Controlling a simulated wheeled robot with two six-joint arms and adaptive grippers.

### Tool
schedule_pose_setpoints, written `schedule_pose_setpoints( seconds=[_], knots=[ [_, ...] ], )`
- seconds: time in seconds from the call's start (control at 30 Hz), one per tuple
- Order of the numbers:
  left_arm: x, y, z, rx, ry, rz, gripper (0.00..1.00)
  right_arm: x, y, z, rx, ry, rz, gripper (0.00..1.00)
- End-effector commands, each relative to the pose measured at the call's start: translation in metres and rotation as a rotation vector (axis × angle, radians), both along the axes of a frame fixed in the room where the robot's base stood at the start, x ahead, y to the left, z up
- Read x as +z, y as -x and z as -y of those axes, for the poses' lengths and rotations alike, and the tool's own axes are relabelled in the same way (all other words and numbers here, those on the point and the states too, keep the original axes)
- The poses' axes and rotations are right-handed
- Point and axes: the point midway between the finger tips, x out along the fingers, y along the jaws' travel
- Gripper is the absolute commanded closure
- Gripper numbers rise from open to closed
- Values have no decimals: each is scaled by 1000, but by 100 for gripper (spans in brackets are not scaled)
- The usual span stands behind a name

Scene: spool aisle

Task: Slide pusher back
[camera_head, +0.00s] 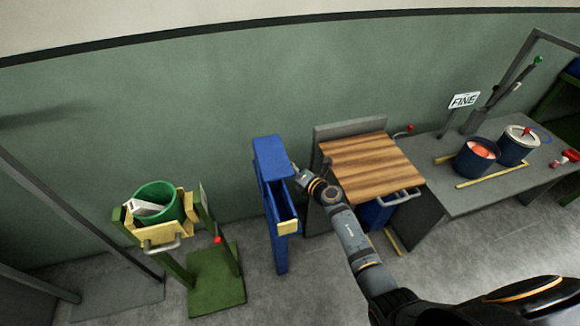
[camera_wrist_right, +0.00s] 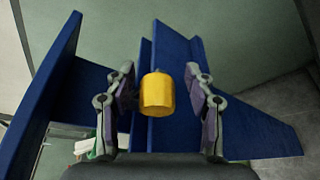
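A blue stand (camera_head: 269,152) with a narrow trough (camera_head: 284,205) stands in the middle of the head view. The trough has a yellow block (camera_head: 288,227) at its near end. My right gripper (camera_head: 299,176) reaches the trough's right side, close to the tall back part. In the right wrist view a yellow cylindrical knob (camera_wrist_right: 157,94), which looks like the pusher's handle, sits between the fingers of my right gripper (camera_wrist_right: 162,100). The fingers are apart, with a gap on each side of the knob. The knob cannot be made out in the head view. My left gripper is not in view.
A wooden-topped cart (camera_head: 372,166) stands close right of the blue stand. A grey bench (camera_head: 470,190) with blue pots is farther right. A green stand with a green bucket (camera_head: 159,199) is on the left. Floor is clear between the green and blue stands.

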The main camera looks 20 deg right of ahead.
Motion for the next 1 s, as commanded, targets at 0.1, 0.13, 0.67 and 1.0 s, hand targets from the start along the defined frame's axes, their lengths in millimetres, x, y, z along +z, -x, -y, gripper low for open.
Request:
schedule_pose_setpoints(
  seconds=[0.1,0.13,0.67,1.0],
  knots=[
    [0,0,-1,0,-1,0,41,1,0,0,-1,-1,1,46],
    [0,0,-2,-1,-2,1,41,1,0,0,-1,-1,1,46],
    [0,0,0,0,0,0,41,21,91,35,1,4,-1,46],
    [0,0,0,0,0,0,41,26,109,42,0,-1,0,46]
  ],
)
